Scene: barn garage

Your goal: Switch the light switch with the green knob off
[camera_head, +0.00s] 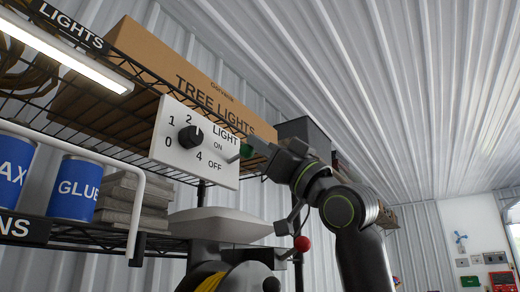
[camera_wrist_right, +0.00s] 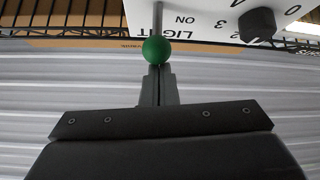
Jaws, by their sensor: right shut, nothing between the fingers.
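A white panel (camera_head: 176,152) carries a black rotary knob (camera_head: 190,137) and a light switch lever (camera_head: 233,158) marked ON and OFF. The lever ends in a green knob (camera_head: 246,150) and slants up to the right in the head view. My right gripper (camera_head: 256,143) is at the green knob, its fingers partly covering it. In the right wrist view the green knob (camera_wrist_right: 157,50) sits right at the tips of my shut fingers (camera_wrist_right: 156,72), not between them. Whether they touch is unclear. My left gripper is not in view.
The panel hangs on a black wire shelf with a large cardboard box (camera_head: 150,65) marked TREE LIGHTS. Blue cans (camera_head: 75,190) and a grey stack (camera_head: 133,200) stand on the shelf below. A red ball (camera_head: 301,243) on a dark lever is under my right arm.

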